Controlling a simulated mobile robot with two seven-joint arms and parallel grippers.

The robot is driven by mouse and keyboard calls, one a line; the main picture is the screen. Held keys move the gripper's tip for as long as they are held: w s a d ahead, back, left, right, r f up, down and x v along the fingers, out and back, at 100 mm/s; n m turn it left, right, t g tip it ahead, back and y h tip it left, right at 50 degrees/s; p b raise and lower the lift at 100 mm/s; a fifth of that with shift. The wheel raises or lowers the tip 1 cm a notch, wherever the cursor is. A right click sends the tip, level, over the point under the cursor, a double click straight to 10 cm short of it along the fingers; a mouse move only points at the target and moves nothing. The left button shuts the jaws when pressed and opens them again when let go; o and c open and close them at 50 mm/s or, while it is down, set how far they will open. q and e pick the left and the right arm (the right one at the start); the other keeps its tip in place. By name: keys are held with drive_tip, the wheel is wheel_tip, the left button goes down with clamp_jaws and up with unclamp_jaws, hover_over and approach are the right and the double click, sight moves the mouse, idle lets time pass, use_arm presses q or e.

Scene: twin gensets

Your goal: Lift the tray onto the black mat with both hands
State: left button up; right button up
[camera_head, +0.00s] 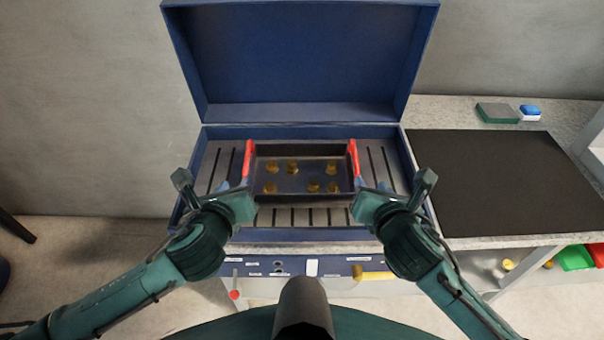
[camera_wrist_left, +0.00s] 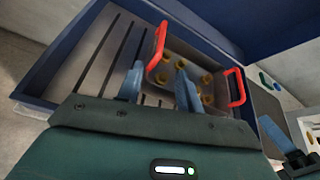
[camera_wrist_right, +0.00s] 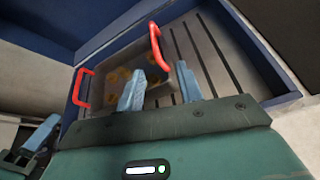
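The tray (camera_head: 301,198) is dark grey with a red handle at each end and several brass-coloured pieces in it. It sits on the slotted floor of the open blue box. My left gripper (camera_head: 235,186) is at the tray's left end, by the left red handle (camera_head: 248,160). In the left wrist view its blue fingers (camera_wrist_left: 158,86) are apart, with nothing visibly clamped. My right gripper (camera_head: 370,186) is by the right red handle (camera_head: 352,158); in the right wrist view its fingers (camera_wrist_right: 160,90) are also apart. The black mat (camera_head: 510,185) lies bare on the counter at the right.
The blue box (camera_head: 300,50) has its lid standing open behind the tray, and its side walls surround the tray. A green block (camera_head: 497,113) and a blue-and-white item (camera_head: 530,112) lie behind the mat. A yellow handle (camera_head: 372,274) projects from the front panel.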

sight(246, 160)
use_arm(q)
drive_tip(key=shift+w+a+r+m, duration=0.15)
drive_tip(key=shift+w+m, duration=0.15)
drive_tip(key=shift+m, duration=0.3)
use_arm(e)
drive_tip(key=shift+w+a+r+n, duration=0.2)
drive_tip(key=shift+w+n, duration=0.05)
drive_tip(key=shift+n, duration=0.45)
